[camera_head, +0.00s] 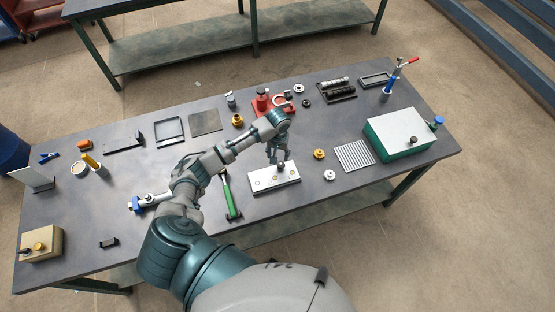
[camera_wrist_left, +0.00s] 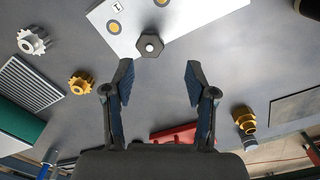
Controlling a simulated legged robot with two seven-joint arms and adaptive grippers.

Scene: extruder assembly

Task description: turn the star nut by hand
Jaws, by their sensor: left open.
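My left gripper (camera_head: 278,158) is open above the white plate (camera_head: 262,183) on the dark table. In the left wrist view its two fingers (camera_wrist_left: 160,72) are spread apart with nothing between them. A dark hexagonal nut with a pale centre (camera_wrist_left: 150,45) sits on the white plate (camera_wrist_left: 195,14), just beyond the fingertips. A gold star-shaped part (camera_head: 319,154) and a silver star-shaped part (camera_head: 330,175) lie right of the plate, apart from the gripper. They also show in the left wrist view, gold (camera_wrist_left: 81,83) and silver (camera_wrist_left: 33,40). I cannot tell which is the star nut.
A green-handled hammer (camera_head: 232,197) lies left of the plate. A slotted grey plate (camera_head: 354,156) and a green box with a pale lid (camera_head: 398,134) stand to the right. A red fixture (camera_head: 262,103) is behind my arm.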

